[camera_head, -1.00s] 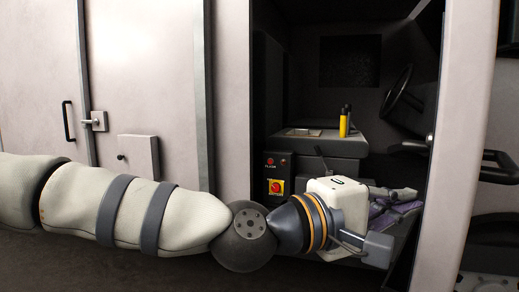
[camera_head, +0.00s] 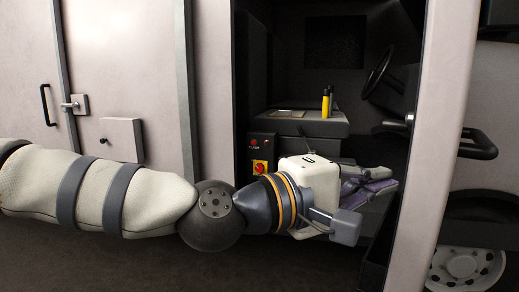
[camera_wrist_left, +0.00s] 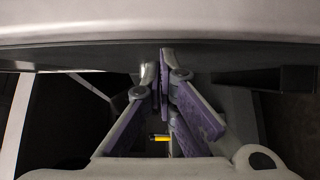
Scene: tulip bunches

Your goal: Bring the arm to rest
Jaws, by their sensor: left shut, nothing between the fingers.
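My left arm comes in from the left in the head view, stretched across the front of a vehicle's open doorway. My left gripper (camera_head: 388,181), with purple-lined fingers, is at the right end of the arm, in front of the dark cab opening. The left wrist view shows its fingers (camera_wrist_left: 160,62) closed together with nothing between the tips. The fingers point toward a pale surface across the top of that view. My right gripper is not in view.
A pale door pillar (camera_head: 438,150) stands just right of the gripper. A wheel (camera_head: 468,265) shows at lower right.

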